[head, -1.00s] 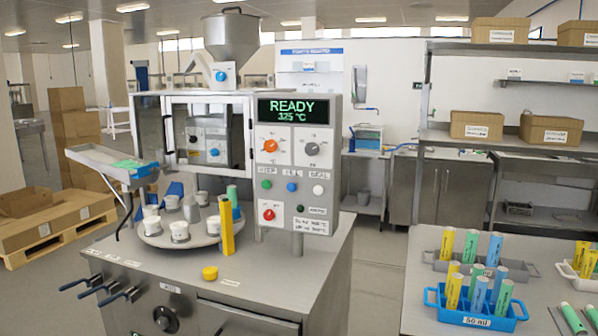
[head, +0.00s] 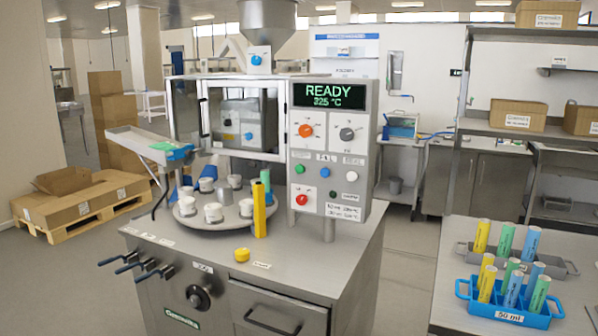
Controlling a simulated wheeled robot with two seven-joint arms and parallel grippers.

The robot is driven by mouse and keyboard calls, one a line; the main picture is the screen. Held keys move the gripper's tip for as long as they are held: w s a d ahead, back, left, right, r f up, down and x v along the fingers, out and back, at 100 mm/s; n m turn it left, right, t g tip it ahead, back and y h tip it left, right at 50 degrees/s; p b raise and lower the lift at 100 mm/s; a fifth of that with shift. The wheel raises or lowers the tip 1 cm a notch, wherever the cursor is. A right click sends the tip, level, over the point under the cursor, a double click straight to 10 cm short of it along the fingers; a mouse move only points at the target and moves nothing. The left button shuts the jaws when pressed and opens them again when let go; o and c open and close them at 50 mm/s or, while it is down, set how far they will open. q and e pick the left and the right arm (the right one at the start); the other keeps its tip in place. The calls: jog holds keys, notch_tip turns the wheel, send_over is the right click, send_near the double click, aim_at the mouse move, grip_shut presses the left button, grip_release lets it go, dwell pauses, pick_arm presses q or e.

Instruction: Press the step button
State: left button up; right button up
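The control panel (head: 328,200) stands at the front right of the filling machine. Its display (head: 329,95) reads READY and 325 °C. A row of three round buttons sits below two dials: a green button (head: 299,169) at left, a blue button (head: 325,172) in the middle and a white button (head: 351,176) at right. Small labels above them are blurred; the one over the green button looks like STEP. Neither gripper is in view.
A round turntable (head: 213,227) with several white cups stands left of the panel. A blue rack (head: 511,309) of tubes is on the right table. Space before the buttons looks clear.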

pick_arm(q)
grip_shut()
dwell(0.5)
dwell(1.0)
